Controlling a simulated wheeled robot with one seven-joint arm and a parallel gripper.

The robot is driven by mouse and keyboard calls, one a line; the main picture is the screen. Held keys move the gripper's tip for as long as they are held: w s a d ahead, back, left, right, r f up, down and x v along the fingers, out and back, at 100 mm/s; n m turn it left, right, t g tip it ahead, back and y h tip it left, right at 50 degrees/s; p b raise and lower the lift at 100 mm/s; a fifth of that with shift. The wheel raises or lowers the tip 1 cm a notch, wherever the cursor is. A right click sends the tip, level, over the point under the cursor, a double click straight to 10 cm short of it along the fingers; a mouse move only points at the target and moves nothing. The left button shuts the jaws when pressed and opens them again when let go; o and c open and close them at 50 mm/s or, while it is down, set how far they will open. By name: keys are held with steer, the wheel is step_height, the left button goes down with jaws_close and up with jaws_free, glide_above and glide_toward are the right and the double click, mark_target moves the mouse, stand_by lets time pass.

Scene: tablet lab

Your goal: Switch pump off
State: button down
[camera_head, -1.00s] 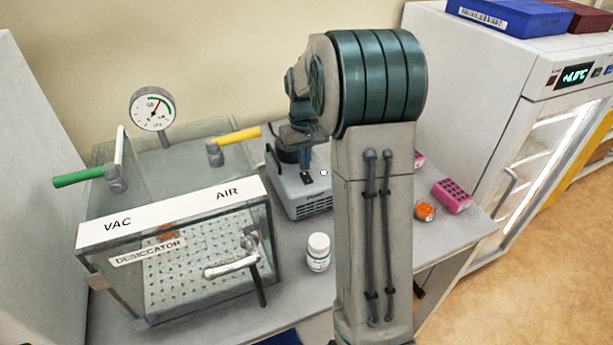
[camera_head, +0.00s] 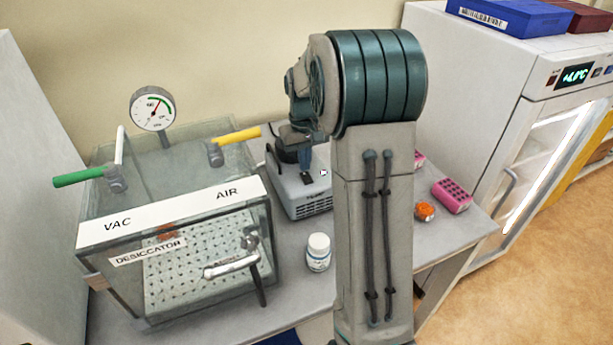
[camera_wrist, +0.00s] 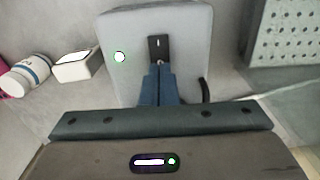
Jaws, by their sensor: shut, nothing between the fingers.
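The pump (camera_head: 305,196) is a grey box on the bench, right of the desiccator; my arm hides part of it. In the wrist view its pale top (camera_wrist: 190,40) fills the upper middle. A black rocker switch (camera_wrist: 158,46) is set in that top, with a round whitish-green lamp (camera_wrist: 120,57) to its left. The switch also shows small in the head view (camera_head: 308,180). My gripper (camera_wrist: 160,66) is shut and empty, its blue fingertips at the near end of the switch. I cannot tell whether they touch it.
The clear desiccator (camera_head: 180,265) stands left, with a gauge (camera_head: 152,109), a green-handled valve (camera_head: 80,177) and a yellow-handled valve (camera_head: 236,137). A white bottle (camera_head: 318,252) stands before the pump. A pink rack (camera_head: 452,195) and an orange item (camera_head: 425,211) lie right of my arm.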

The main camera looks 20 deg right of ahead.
mark_target(305, 174)
steer(key=shift+f+b, duration=0.6)
steer(key=shift+f, duration=0.3)
stand_by(0.4)
steer(key=shift+r, duration=0.1)
steer(key=shift+r+p, duration=2.65)
steer(key=shift+r, duration=0.85)
steer(key=shift+f, duration=0.1)
